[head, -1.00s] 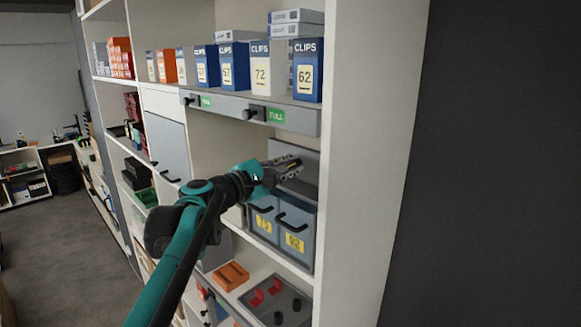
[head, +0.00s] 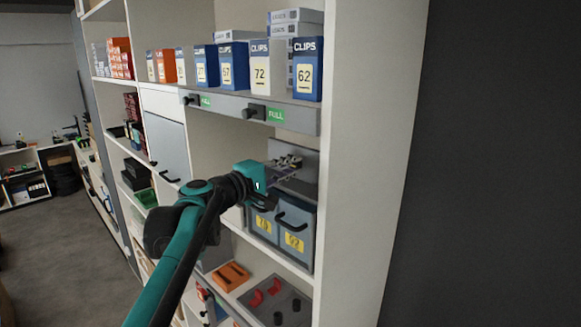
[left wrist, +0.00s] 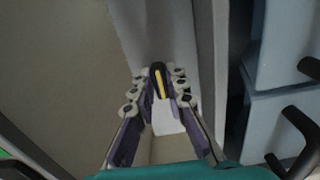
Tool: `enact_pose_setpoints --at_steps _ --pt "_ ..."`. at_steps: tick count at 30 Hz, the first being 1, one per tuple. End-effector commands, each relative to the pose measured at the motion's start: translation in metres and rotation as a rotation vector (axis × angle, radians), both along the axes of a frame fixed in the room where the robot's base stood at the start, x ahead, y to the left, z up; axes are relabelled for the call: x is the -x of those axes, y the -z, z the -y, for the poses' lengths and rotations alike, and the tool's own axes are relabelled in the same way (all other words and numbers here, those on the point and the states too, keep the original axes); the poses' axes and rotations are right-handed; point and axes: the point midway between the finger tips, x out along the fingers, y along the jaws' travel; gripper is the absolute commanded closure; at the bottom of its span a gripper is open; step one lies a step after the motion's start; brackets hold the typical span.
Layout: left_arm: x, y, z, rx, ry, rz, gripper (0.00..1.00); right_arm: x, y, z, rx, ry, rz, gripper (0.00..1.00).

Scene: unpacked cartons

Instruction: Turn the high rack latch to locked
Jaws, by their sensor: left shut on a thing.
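The high rack latch shows in the left wrist view as a dark handle with a yellow stripe (left wrist: 158,82), between the fingertips of my left gripper (left wrist: 160,88). In the head view my left gripper (head: 287,163) reaches in from the left, shut on the handle in front of a grey plate (head: 308,160) in the shelf bay. The fingers hide most of the handle there, so I cannot read its locked or unlocked position. My right gripper is not in view.
Grey-blue bins (head: 296,236) with black handles stand just below the gripper. A grey rail (head: 235,107) with black knobs and green labels runs above, under several CLIPS boxes (head: 307,70). A white side panel (head: 365,150) bounds the bay on the right.

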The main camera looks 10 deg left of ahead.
Motion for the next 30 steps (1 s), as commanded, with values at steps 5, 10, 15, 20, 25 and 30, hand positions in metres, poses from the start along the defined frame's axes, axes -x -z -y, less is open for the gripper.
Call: enact_pose_setpoints --at_steps 5,10,15,20,25,30 --pt "0.0 0.001 0.0 -0.009 0.002 0.003 1.0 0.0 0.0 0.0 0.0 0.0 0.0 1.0" --pt "0.0 0.001 0.0 -0.009 0.002 0.003 1.0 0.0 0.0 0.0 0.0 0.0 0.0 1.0" --pt "0.0 0.001 0.0 -0.008 0.002 0.003 0.66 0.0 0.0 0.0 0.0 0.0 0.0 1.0" --pt "0.0 0.001 0.0 -0.006 0.001 0.003 0.66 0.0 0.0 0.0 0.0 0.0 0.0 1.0" --pt "0.002 0.001 -0.001 -0.006 0.0 0.002 0.66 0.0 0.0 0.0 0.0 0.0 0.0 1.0" --pt "0.021 0.001 -0.014 -0.006 -0.003 0.003 0.66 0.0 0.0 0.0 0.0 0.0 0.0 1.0"
